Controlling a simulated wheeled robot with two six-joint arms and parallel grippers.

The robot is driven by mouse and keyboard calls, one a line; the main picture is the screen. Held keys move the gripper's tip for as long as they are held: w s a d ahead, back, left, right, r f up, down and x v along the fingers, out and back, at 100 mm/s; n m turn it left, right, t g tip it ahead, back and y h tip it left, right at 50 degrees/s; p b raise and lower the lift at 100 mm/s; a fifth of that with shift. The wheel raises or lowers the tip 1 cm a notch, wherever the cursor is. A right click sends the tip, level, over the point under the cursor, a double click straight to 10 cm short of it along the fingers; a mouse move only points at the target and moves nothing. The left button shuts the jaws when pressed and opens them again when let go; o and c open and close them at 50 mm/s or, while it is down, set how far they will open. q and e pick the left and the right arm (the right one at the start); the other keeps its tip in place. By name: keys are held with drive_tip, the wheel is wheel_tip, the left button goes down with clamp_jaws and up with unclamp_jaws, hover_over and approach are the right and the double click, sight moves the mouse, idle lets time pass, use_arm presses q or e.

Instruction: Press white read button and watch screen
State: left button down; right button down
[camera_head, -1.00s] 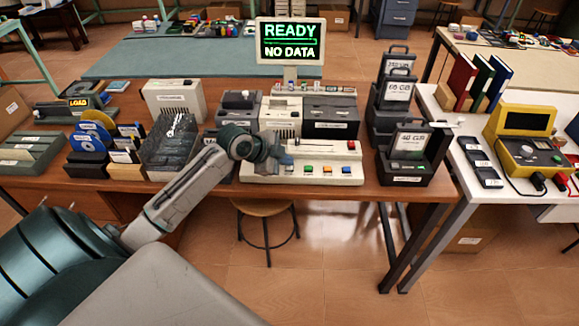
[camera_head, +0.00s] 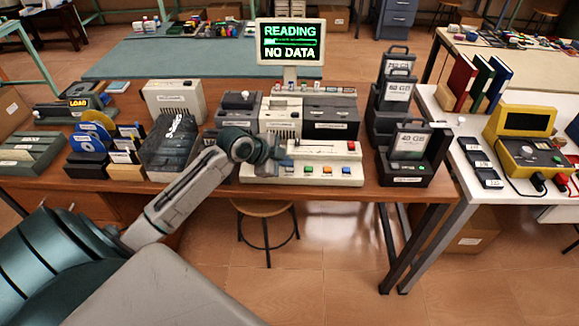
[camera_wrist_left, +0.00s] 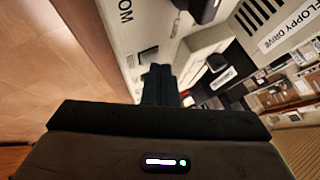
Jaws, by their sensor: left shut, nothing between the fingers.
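The screen (camera_head: 290,42) stands upright behind the console and reads "READING" and "NO DATA" in green and white, with a partly filled bar between the lines. The cream console (camera_head: 320,176) has blue, green and orange buttons along its front and a red one at upper right. My left gripper (camera_head: 269,166) is shut and empty at the console's left end. In the left wrist view its dark fingers (camera_wrist_left: 158,84) point down at the cream panel. The white read button cannot be made out; the gripper covers that part of the panel. My right gripper is not in view.
A floppy drive (camera_wrist_left: 270,25) stands close by the fingers. Black drive cases (camera_head: 410,155) stand right of the console. A stool (camera_head: 265,209) is below the front edge.

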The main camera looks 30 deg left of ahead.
sight(286, 169)
use_arm(q)
drive_tip(key=shift+r+p, duration=0.5)
drive_tip(key=shift+r, duration=0.2)
wheel_tip(286, 169, up, 5)
drive_tip(key=p, duration=0.4)
idle(0.6)
